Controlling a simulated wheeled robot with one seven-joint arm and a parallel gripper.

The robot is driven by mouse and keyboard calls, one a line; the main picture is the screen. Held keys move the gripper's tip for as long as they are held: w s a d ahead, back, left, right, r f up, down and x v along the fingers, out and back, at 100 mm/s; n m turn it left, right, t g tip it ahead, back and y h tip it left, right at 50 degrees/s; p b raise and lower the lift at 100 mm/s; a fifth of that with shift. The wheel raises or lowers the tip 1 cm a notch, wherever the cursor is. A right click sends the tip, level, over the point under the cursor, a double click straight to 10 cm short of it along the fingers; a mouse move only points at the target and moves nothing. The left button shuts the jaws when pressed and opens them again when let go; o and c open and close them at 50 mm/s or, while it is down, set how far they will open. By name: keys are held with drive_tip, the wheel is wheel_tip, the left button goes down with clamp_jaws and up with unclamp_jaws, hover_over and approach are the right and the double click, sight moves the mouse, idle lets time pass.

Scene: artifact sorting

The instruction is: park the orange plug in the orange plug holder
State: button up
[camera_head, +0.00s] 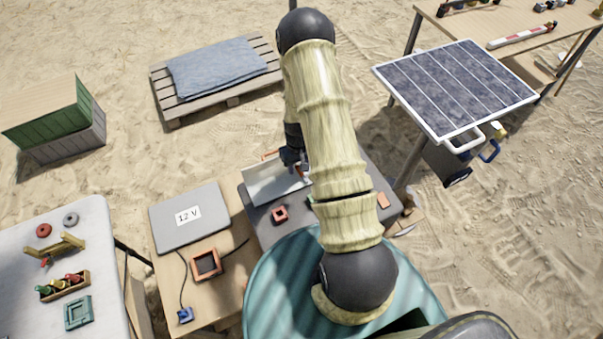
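My gripper (293,160) is small and dark, low over a white panel or tray on the dark grey table, left of my arm. Its fingers are too small and partly hidden to tell open from shut. A bit of orange shows right beside the fingertips; I cannot tell whether it is the orange plug or whether it is held. A small orange-red square block (280,214) with a dark middle lies on the dark grey table, in front of the gripper; it may be the orange plug holder. A larger orange-brown square frame (206,263) lies on the wooden table to the left.
A grey "12 V" box (180,234) and a blue plug (184,315) on a cable are on the wooden table. The white panel (262,190) lies under my gripper. A solar panel (452,88) stands right. My arm hides the table's middle.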

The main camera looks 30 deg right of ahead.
clamp_jaws()
idle(0.6)
